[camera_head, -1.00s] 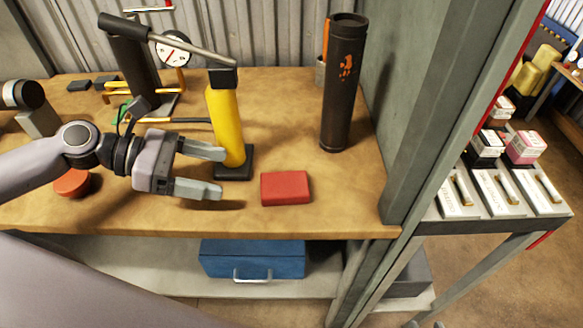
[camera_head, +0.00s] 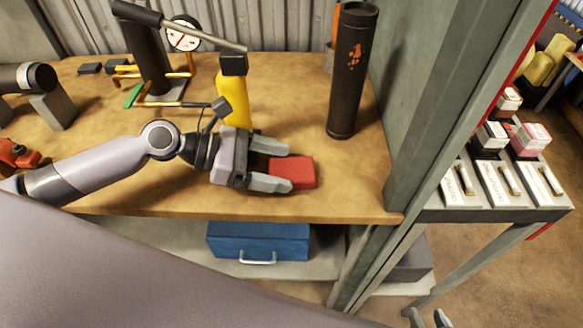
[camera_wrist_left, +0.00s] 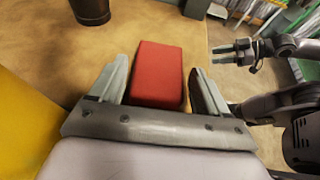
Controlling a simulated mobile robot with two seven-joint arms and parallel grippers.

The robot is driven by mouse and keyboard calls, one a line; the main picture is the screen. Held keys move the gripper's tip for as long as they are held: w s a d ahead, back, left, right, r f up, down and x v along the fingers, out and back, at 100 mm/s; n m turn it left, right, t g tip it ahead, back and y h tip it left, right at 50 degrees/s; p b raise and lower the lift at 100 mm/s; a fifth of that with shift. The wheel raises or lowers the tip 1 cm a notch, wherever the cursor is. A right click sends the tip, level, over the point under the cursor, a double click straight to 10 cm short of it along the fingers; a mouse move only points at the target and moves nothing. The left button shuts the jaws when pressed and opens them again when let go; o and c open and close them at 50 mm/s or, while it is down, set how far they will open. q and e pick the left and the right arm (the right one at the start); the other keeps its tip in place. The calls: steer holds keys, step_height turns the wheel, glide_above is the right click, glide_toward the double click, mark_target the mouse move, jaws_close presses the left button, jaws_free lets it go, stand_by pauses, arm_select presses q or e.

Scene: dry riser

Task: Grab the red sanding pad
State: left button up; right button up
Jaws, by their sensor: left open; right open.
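The red sanding pad (camera_head: 302,172) is a flat red block lying on the workbench near its front edge. My left gripper (camera_head: 290,168) is open, with its two fingers on either side of the pad. In the left wrist view the pad (camera_wrist_left: 157,75) sits between the open fingers (camera_wrist_left: 158,66), with a small gap visible on each side. My right gripper (camera_head: 430,318) shows only its fingertips at the bottom of the head view. It also shows in the left wrist view (camera_wrist_left: 234,52), open and empty, away from the pad.
A grey post (camera_head: 420,120) rises right of the bench. A blue toolbox (camera_head: 258,242) sits on the shelf below.

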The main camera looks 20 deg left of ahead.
mark_target(283, 169)
arm_select(q)
steer(key=shift+x, duration=0.9)
steer(key=c, duration=0.7)
steer(key=shift+r, duration=0.1)
step_height(283, 169, up, 20)
steer(key=p, duration=0.3)
